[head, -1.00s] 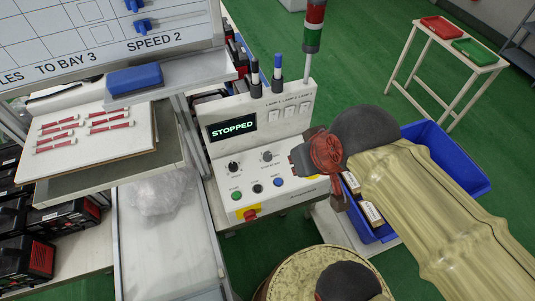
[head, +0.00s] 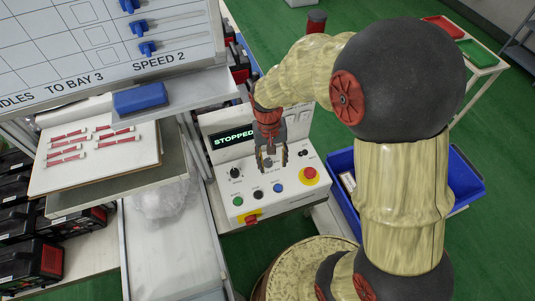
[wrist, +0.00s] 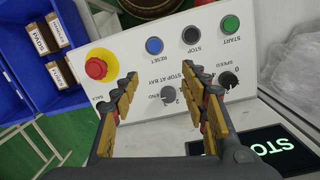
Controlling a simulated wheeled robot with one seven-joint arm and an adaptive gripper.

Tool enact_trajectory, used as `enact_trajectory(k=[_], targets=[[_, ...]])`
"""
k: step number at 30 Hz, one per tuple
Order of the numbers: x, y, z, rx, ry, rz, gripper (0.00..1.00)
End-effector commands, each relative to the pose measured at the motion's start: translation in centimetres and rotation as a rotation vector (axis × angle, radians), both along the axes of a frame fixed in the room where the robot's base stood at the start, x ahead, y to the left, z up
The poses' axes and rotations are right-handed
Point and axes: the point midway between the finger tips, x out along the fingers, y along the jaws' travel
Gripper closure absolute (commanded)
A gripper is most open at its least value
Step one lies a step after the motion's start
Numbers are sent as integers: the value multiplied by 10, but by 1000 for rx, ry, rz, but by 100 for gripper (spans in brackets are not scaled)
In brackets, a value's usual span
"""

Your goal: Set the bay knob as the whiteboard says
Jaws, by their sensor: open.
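The whiteboard (head: 60,50) at the upper left in the head view shows "TO BAY 3" and "SPEED 2"; the line's start is cut off. The control panel (head: 225,200) has a display reading "STOPPED". My gripper (head: 270,162) points down over the panel, open, and covers the bay knob there. In the wrist view the grey bay knob (wrist: 168,93), marked "STOP AT BAY", shows between the open fingers (wrist: 160,78). Whether they touch it I cannot tell. The black speed knob (wrist: 228,80) is beside the fingers; it also shows in the head view (head: 235,173).
Green, black and blue buttons line the panel's front, with a red emergency stop (head: 309,174) at right. A blue bin (head: 470,180) with boxes stands right of the panel. A tray of red-and-white items (head: 60,178) lies left.

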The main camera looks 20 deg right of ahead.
Motion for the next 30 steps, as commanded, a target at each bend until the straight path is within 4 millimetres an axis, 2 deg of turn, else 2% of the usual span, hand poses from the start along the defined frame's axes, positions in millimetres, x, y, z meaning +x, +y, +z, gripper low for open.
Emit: enact_trajectory(k=[1,3,6,8,16,30], targets=[[10,0,-14,-8,12,-39,55],[27,0,-29,-20,5,-110,55],[54,-1,-28,-28,-47,-209,55],[63,-1,-24,-31,-72,-255,55],[64,-1,-30,-36,-83,-344,55],[62,-4,-93,-35,-82,-342,55]])
